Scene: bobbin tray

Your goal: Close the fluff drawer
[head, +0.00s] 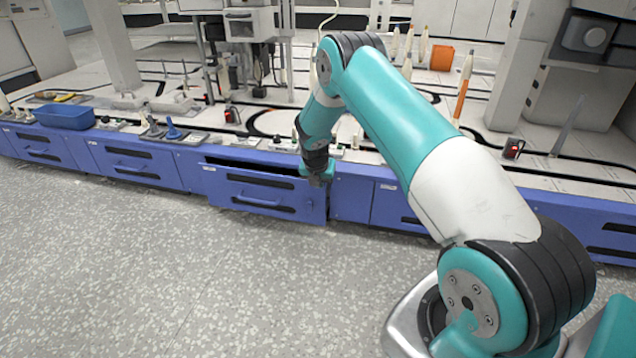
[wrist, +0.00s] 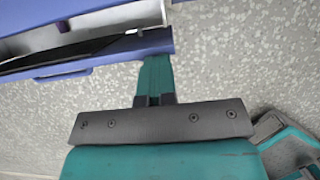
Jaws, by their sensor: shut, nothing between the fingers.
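The fluff drawer is most likely the blue drawer (head: 265,192) that stands partly pulled out of the bench front, with a dark gap along its top. No readable label confirms its name. In the wrist view the drawer's front edge (wrist: 95,58) crosses the upper left, with its dark inside behind it. My gripper (head: 317,182) is at the right end of the drawer front, on the outer side. In the wrist view my gripper (wrist: 156,62) has its teal fingers together and empty, tips close against the front's right end. I cannot tell whether they touch.
Other blue drawers (head: 128,165) to the left look shut, as does the row to the right. A blue bin (head: 65,116) and small tools rest on the bench top. An orange box (head: 442,58) stands farther back. The speckled floor (head: 180,285) before the drawer is clear.

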